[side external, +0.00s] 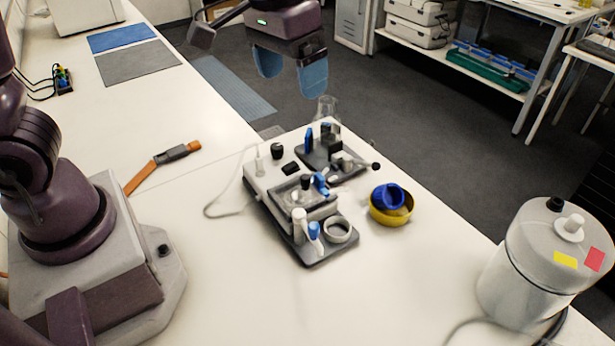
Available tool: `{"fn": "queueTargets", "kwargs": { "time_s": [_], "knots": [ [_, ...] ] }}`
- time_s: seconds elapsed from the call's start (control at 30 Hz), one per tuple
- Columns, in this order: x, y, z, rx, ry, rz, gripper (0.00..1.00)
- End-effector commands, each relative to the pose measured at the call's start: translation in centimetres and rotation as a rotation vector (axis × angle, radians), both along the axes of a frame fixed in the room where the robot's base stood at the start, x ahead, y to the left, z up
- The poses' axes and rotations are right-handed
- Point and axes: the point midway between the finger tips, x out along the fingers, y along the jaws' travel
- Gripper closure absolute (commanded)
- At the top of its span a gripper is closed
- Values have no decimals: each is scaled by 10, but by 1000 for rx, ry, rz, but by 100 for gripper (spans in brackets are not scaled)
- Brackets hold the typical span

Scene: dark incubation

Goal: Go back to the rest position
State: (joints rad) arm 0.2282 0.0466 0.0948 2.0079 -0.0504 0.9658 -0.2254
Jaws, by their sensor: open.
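My gripper (291,76) hangs in the air at the top middle of the side external view, its two blue fingers apart and pointing down. It is open and holds nothing. It appears beyond the white table (225,255), against the dark floor, well clear of the objects. Part of my arm leading to it is cut off by the top edge of the picture. My base stands on the table at the left.
A grey instrument station (256,178) with vials and small tools stands mid-table. A glass flask (327,108) is behind it. A yellow bowl (391,216) holding a blue ring (389,195) sits right of it. A white canister (540,268) stands at right. The table front is clear.

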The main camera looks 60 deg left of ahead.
Motion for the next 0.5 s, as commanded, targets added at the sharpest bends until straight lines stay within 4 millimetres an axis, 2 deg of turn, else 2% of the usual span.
{"fn": "queueTargets", "kwargs": {
  "time_s": [0.03,0.1,0.3,0.4,0.5],
  "knots": [
    [-20,8,9,2,-36,-42,14],
    [-45,17,16,12,-81,-101,14],
    [-108,37,25,55,-210,-174,14],
    [-128,43,28,70,-269,-153,14],
    [-138,47,35,80,-323,-131,14]
  ]
}}
